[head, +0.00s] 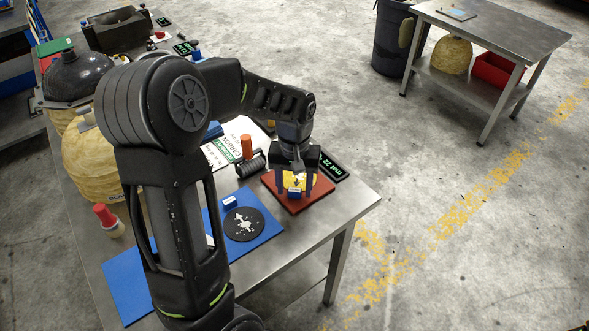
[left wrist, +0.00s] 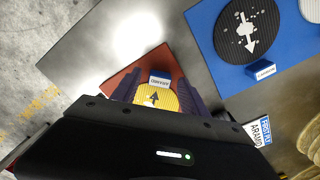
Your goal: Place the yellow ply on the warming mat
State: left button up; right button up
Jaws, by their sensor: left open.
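The yellow ply (head: 299,180), a round disc with a dark arrow, lies on the red-brown warming mat (head: 296,209) near the table's right corner. A small blue block with a white label (head: 294,194) sits at its edge. In the left wrist view, the ply (left wrist: 157,97) shows between my fingers, partly hidden by the gripper body, with the mat (left wrist: 147,63) beyond. My left gripper (head: 294,186) is open and points down over the ply, one finger on either side. My right gripper is out of view.
A black ply (head: 244,224) with a white arrow lies on a blue sheet (head: 265,233) left of the mat. A dark display (head: 330,166) reading "mat 22" stands behind the mat. An orange cylinder (head: 246,147) and a black roller (head: 250,167) are nearby.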

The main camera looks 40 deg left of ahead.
pick_arm(q)
notch_tip(320, 180, up, 12)
dwell(0.4)
jog(key=shift+f, duration=0.15)
dwell(0.3)
